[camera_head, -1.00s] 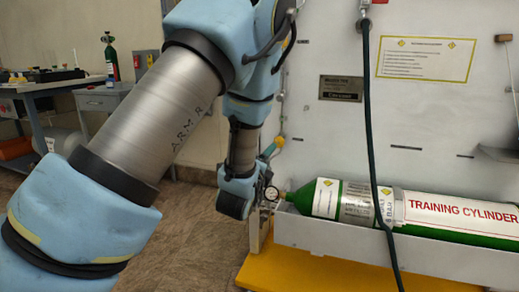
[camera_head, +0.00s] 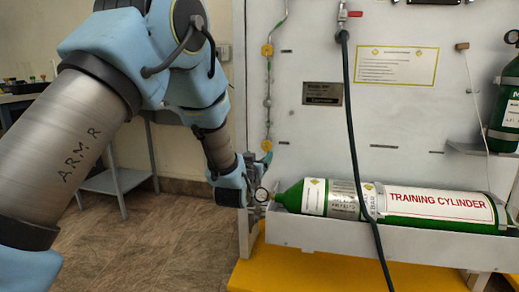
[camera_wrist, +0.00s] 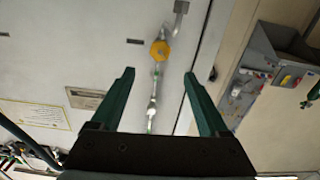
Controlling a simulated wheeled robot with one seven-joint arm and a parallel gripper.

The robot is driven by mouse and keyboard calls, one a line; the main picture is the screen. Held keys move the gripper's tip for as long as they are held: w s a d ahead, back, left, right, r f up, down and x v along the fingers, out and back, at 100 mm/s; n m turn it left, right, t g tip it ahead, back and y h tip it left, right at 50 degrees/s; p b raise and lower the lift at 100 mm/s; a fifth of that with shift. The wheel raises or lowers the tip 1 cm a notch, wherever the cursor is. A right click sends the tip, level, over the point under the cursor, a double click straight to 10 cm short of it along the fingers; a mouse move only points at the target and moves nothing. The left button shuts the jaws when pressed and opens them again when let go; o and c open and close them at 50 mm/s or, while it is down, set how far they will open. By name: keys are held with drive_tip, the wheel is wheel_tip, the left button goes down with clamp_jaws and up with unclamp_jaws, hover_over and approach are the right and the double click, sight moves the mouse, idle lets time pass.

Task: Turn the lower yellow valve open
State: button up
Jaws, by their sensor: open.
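The lower yellow valve (camera_head: 266,145) sits on a thin vertical pipe near the white panel's left edge in the head view. An upper yellow valve (camera_head: 267,50) is on the same pipe. My gripper (camera_head: 243,162) is beside the lower valve, left and slightly below; its fingers are hard to make out there. In the wrist view, which looks upside down, my gripper (camera_wrist: 159,73) is open and empty. One yellow valve (camera_wrist: 160,50), apparently the lower one, shows beyond and between the fingertips, not touched. Its handle direction is unclear.
A dark hose (camera_head: 355,130) hangs in front of the panel. Open floor (camera_head: 150,235) lies to the left.

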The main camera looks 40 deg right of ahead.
sight(266, 145)
drive_tip(key=x, duration=0.9)
drive_tip(key=shift+w+d+b, duration=0.15)
drive_tip(key=shift+d+b, duration=0.15)
drive_tip(key=shift+b, duration=0.1)
clamp_jaws()
